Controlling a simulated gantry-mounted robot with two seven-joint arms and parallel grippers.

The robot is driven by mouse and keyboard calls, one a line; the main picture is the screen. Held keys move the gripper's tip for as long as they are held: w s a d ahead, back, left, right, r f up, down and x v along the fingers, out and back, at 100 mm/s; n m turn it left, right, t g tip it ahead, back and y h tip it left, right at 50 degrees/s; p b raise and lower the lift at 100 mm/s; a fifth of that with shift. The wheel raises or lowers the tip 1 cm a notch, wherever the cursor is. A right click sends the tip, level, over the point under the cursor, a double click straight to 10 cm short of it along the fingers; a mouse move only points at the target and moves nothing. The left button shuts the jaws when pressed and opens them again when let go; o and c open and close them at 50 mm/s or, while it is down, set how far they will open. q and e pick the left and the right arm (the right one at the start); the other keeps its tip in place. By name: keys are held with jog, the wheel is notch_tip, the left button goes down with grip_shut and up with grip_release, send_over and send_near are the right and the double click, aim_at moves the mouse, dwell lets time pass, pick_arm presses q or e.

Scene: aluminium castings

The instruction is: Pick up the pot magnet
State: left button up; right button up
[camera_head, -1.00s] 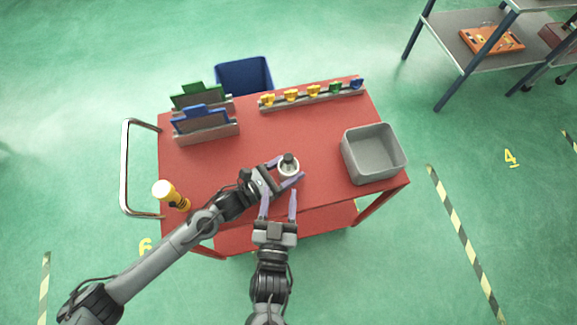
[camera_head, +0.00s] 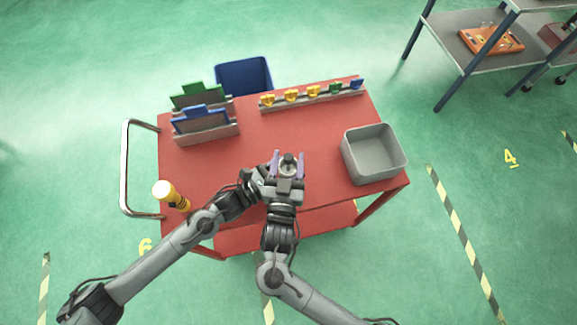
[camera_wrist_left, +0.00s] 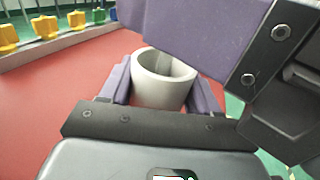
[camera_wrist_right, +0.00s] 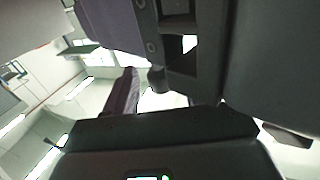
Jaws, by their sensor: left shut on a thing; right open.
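A grey hollow cylinder (camera_wrist_left: 163,80) is between the purple fingers of my left gripper (camera_wrist_left: 160,88), which is shut on it. In the head view a small dark-topped piece (camera_head: 288,158) shows at the cylinder's top; I take it for the pot magnet, but it is too small to be sure. My right gripper (camera_head: 288,163) is open, with one finger on each side of this dark top. Whether its fingers touch anything is not clear. A purple finger of the right gripper crosses the left wrist view and hides part of the cylinder's surroundings.
The red cart top (camera_head: 330,135) is clear around the grippers.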

jog(key=shift+w+d, duration=0.1)
jog(key=shift+w, duration=0.4)
jog(key=shift+c, duration=0.5)
grip_shut()
